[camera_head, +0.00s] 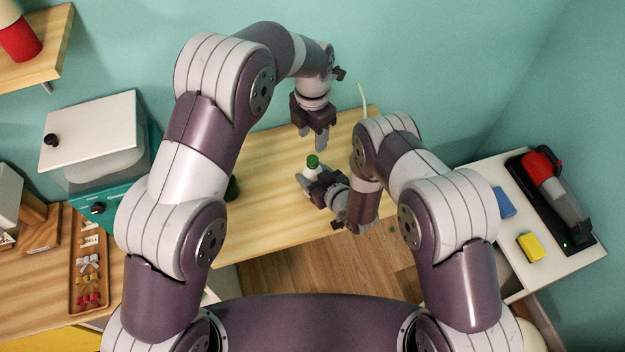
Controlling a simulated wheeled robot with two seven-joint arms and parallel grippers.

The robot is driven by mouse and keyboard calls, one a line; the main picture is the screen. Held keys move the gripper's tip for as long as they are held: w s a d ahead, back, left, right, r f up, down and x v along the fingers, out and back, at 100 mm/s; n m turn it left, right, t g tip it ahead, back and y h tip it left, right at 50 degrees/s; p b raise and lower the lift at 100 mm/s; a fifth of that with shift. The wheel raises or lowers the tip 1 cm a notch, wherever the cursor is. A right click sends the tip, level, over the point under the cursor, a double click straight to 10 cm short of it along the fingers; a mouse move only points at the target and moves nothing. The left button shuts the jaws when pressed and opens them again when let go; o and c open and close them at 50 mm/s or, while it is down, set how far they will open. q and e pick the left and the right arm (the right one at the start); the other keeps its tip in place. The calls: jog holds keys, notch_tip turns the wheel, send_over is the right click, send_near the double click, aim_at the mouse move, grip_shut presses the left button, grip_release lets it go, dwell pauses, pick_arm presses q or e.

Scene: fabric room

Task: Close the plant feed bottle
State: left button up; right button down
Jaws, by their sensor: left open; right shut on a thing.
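The plant feed bottle (312,170) is small and pale with a green cap (312,160) on top. It stands about upright over the wooden table. My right gripper (309,180) is shut on the bottle's body from the near side and hides its lower part. I cannot tell whether the bottle touches the table or how tightly the cap sits. My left gripper (314,138) is open and empty, pointing down, just above and beyond the cap in the picture.
The wooden table (270,215) is mostly bare. A dark green object (232,188) is partly hidden behind my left arm. At right, a white surface (490,165) holds a red-and-grey device (555,190), a yellow block (530,247) and a blue block (503,202).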

aim_at(313, 159)
pick_arm(q)
jog(key=shift+f, duration=4)
